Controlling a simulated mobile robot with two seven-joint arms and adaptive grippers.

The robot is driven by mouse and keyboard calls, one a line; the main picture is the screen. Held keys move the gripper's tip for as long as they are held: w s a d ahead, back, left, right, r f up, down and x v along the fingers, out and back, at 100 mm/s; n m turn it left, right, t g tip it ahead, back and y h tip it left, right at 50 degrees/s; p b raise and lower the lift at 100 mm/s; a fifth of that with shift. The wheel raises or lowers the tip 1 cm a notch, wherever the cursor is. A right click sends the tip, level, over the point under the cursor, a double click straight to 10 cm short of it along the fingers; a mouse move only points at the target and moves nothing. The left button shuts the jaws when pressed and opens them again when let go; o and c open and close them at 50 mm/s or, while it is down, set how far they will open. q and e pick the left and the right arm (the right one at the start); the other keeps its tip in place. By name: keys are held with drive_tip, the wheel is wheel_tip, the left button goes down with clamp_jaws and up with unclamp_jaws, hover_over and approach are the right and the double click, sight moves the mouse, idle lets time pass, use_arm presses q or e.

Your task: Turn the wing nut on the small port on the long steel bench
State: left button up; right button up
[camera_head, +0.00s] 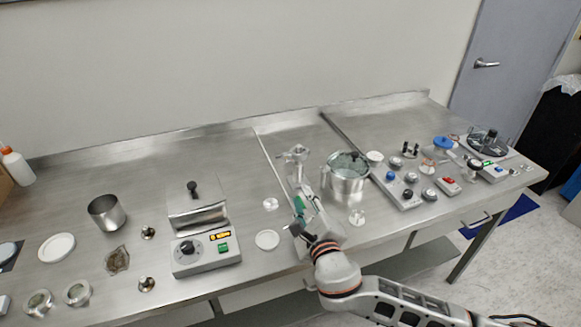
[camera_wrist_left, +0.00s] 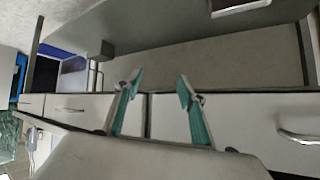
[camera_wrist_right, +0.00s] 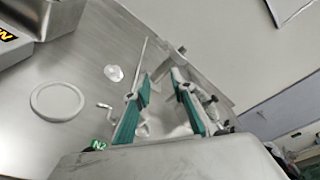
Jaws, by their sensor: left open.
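A small steel port fitting (camera_head: 296,155) stands on the long steel bench (camera_head: 235,165), left of a steel vessel with a clear lid. My right gripper (camera_head: 304,203), with green finger pads, is on the near side of it, fingers pointing at it. In the right wrist view the fingers (camera_wrist_right: 162,90) are apart, with a pale metal fitting (camera_wrist_right: 174,56) just beyond their tips. I cannot make out the wing nut or any contact. My left gripper (camera_wrist_left: 158,86) is open and empty, with drawer fronts behind it; it is outside the head view.
The lidded vessel (camera_head: 347,185) stands close right of my right gripper. A white ring (camera_head: 267,240) and a small disc (camera_head: 270,203) lie to its left, beside a control box (camera_head: 206,250). Knobbed panels (camera_head: 405,185) fill the right end. The bench's back middle is clear.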

sight(288, 161)
drive_tip(key=w+n, duration=0.1)
drive_tip(key=n, duration=0.2)
drive_tip(key=w+n+y, duration=0.1)
drive_tip(key=n, duration=0.2)
drive_tip(key=w+r+n, duration=0.1)
drive_tip(key=w+n, duration=0.1)
drive_tip(key=n, duration=0.1)
drive_tip(key=shift+a+n+t+y, duration=0.15)
drive_tip(key=shift+n+t+y, duration=0.15)
drive_tip(key=shift+n+y, duration=0.1)
drive_tip(key=shift+w+n, duration=0.45)
drive_tip(key=shift+n, duration=0.75)
drive_tip(key=shift+w, duration=0.25)
drive_tip(key=x, duration=0.7)
drive_tip(key=shift+w, duration=0.15)
drive_tip(key=shift+a+r, duration=0.1)
clamp_jaws()
